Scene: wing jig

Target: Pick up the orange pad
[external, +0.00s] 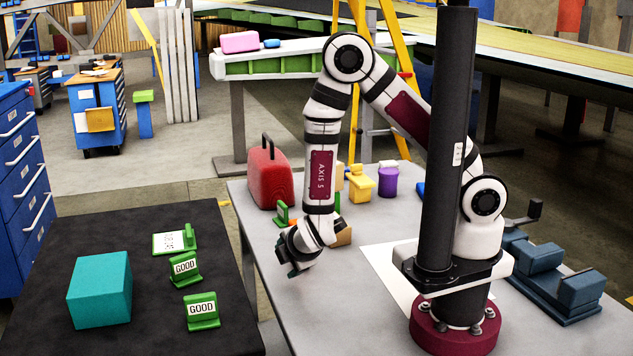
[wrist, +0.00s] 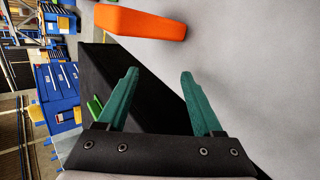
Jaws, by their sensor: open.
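The orange pad (wrist: 141,22) lies flat on the grey table near the top of the wrist view. In the external view only a small orange bit (external: 293,219) shows behind my arm, and I cannot tell if it is the pad. My gripper (wrist: 160,72) has two teal fingers spread apart with nothing between them. The pad is ahead of the fingertips and apart from them. In the external view my gripper (external: 290,270) hangs over the left front edge of the grey table.
The grey table (external: 350,310) holds a red case (external: 269,175), a yellow object (external: 360,183), a purple container (external: 384,181) and a blue vise-like fixture (external: 550,275). A black table (external: 150,335) at left holds a teal block (external: 100,289) and green GOOD signs (external: 202,310).

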